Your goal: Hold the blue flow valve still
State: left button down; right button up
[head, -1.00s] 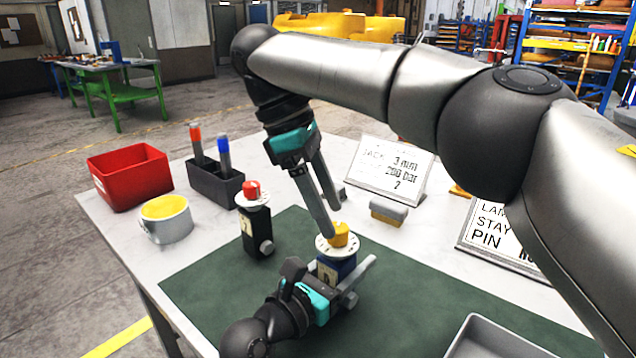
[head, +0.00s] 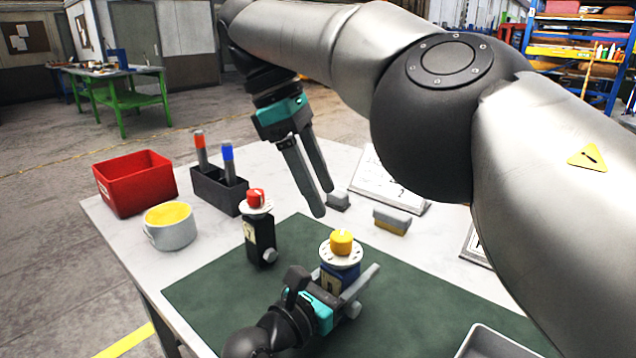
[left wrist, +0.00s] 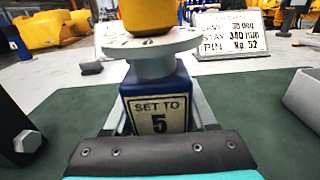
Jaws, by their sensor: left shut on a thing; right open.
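The blue flow valve (head: 338,277) stands upright on the green mat (head: 222,301), with a white dial and a yellow knob (head: 341,241) on top. My left gripper (head: 358,287) is shut around its blue body. In the left wrist view the blue valve (left wrist: 186,112) carries a label reading "SET TO 5", and the top of its knob is cut off. My right gripper (head: 322,202) is open and empty, above and behind the knob, apart from it. A black valve (head: 261,240) with a red knob stands upright to the left.
A red bin (head: 135,188), a pot of yellow stuff (head: 170,237) and a dark holder with two markers (head: 217,190) stand at the table's left. A sponge-like block (head: 392,220) and sign cards (head: 375,185) lie behind. A grey tray (head: 490,340) is at front right.

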pick_arm(q)
jog(key=shift+f, duration=0.1)
jog(key=shift+c, duration=0.6)
grip_release()
